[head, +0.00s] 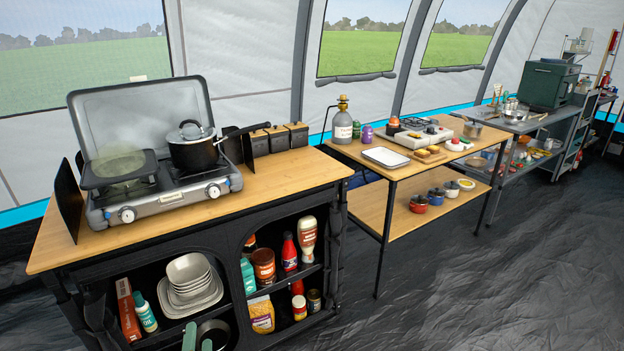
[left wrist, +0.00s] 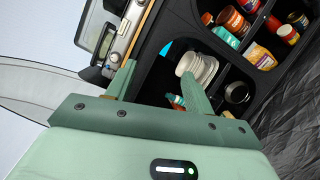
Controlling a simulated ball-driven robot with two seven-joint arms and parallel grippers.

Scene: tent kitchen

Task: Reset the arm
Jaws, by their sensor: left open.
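Behind the fingers are the dark cabinet and a stack of pale bowls (left wrist: 197,68). My right gripper is not in either view.
A camping stove (head: 170,197) with a black pot (head: 193,152) and a pan stands on the cabinet's wooden top. Shelves below hold bowls (head: 190,285), bottles and jars. A second table (head: 345,150) stands to the right. The dark floor (head: 450,290) at the lower right is clear.

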